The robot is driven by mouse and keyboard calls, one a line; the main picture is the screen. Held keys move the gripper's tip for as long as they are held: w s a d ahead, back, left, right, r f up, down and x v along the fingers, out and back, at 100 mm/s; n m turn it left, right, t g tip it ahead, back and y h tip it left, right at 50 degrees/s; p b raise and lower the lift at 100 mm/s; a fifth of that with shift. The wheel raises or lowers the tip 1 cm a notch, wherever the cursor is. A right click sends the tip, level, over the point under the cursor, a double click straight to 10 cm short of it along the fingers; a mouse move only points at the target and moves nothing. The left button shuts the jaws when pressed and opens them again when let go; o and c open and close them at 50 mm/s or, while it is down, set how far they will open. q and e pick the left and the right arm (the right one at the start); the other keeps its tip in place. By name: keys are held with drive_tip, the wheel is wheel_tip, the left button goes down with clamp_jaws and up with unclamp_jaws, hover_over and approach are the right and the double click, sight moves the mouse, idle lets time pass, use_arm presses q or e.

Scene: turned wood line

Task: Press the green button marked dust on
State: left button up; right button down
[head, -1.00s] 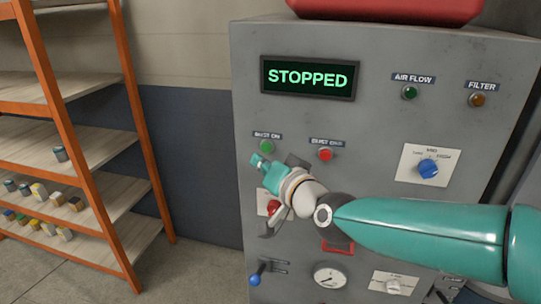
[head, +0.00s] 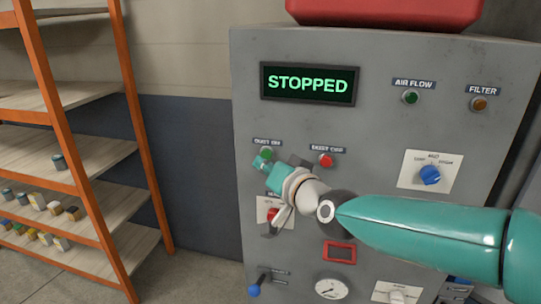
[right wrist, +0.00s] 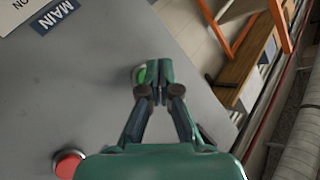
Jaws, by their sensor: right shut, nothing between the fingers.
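The green button (head: 266,153) sits under a small label reading dust on, at the upper left of the grey machine panel. My right gripper (head: 261,163) is shut and empty, its fingertips just below the button and overlapping its lower edge in the head view. In the right wrist view, the shut fingertips (right wrist: 152,72) cover part of the green button (right wrist: 141,76). Whether they touch it I cannot tell. The display (head: 308,84) reads STOPPED. My left gripper is not in view.
A red button (head: 326,160) sits right of the green one. A red knob (head: 272,215) is below, partly behind my gripper. A blue knob (head: 429,175) is at the right. An orange-framed shelf (head: 135,150) with small items stands left of the machine.

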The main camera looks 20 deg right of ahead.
idle(0.8)
drive_tip(key=shift+w+d+b, duration=0.25)
drive_tip(key=shift+w+b, duration=0.15)
drive_tip(key=shift+b, duration=0.05)
drive_tip(key=shift+w+d+b, duration=0.2)
drive_tip(key=shift+w+b, duration=0.1)
drive_tip(key=shift+b, duration=0.2)
idle(0.4)
drive_tip(key=shift+r, duration=0.1)
drive_tip(key=shift+s+a+p, duration=0.45)
drive_tip(key=shift+s+p, duration=0.25)
